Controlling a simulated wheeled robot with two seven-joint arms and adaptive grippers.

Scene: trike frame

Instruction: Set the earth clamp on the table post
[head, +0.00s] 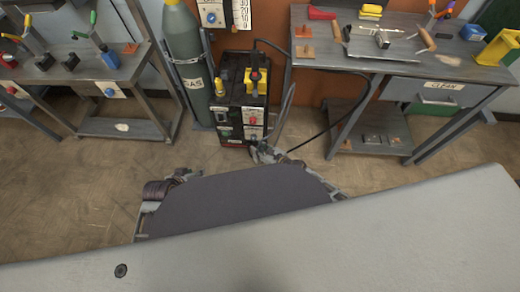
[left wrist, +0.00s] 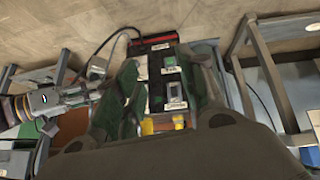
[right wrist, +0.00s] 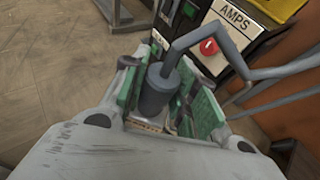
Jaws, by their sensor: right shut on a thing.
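My right gripper (head: 263,152) is low in front of the welding machine (head: 240,100). In the right wrist view its green fingers (right wrist: 165,100) are closed around a grey cylindrical piece (right wrist: 154,92) with a bent grey rod or lead. A black cable (head: 326,130) runs down to this gripper, so the piece looks like the earth clamp; its jaws are hidden. My left gripper (head: 187,175) is at the lower left, empty. In the left wrist view its green fingers (left wrist: 165,75) stand apart, with the machine beyond them. I cannot make out the table post.
A green gas cylinder (head: 185,55) stands chained left of the machine. A bench (head: 385,65) with tools and a drawer is on the right, another bench (head: 80,68) on the left. The floor (head: 100,190) between is bare.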

